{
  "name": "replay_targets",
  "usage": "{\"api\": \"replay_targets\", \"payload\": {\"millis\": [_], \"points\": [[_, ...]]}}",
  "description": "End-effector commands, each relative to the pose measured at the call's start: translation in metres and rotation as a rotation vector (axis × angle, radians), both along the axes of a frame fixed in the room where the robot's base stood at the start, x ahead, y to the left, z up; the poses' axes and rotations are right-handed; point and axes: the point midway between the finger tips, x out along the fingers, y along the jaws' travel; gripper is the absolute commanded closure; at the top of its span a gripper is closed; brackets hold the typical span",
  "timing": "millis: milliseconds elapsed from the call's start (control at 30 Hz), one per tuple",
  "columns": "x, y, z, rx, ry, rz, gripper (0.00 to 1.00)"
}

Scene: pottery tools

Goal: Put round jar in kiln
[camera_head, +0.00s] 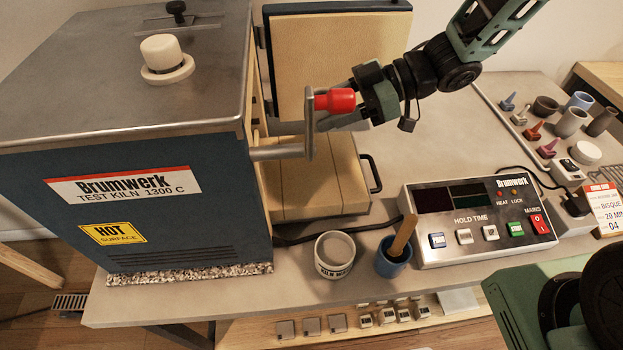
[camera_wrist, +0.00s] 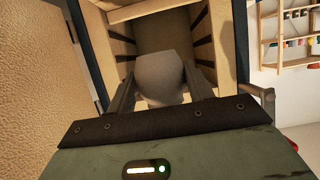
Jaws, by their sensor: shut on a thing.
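The kiln (camera_head: 140,200) is a dark blue box with a grey metal top at the left of the head view. Its tan-lined door (camera_head: 335,55) stands open at the back. In the wrist view the slotted kiln chamber (camera_wrist: 125,48) opens ahead of my gripper (camera_wrist: 160,95). My gripper is shut on the pale round jar (camera_wrist: 160,75), held between the two fingers at the chamber mouth. In the head view my gripper (camera_head: 338,118) is at the kiln's open side, partly behind the lever, and the jar is hidden there.
A metal lever with a red knob (camera_head: 335,100) stands close before my gripper. A tan slab (camera_head: 310,185) with a black handle lies below. A white pot (camera_head: 335,255), a blue cup (camera_head: 393,258) and the control box (camera_head: 478,222) stand in front. Several small pots stand at right.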

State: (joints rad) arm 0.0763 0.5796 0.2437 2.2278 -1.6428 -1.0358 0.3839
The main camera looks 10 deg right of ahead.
Motion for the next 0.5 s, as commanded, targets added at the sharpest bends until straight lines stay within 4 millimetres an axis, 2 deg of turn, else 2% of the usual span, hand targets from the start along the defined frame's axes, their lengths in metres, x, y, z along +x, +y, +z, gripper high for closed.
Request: {"api": "replay_targets", "payload": {"millis": [167,400,500], "points": [[0.000,0.000,-0.020,0.001,0.004,0.001,0.73],[0.000,0.000,-0.058,0.001,0.004,-0.001,0.73],[0.000,0.000,-0.065,0.001,0.002,-0.001,0.73]]}}
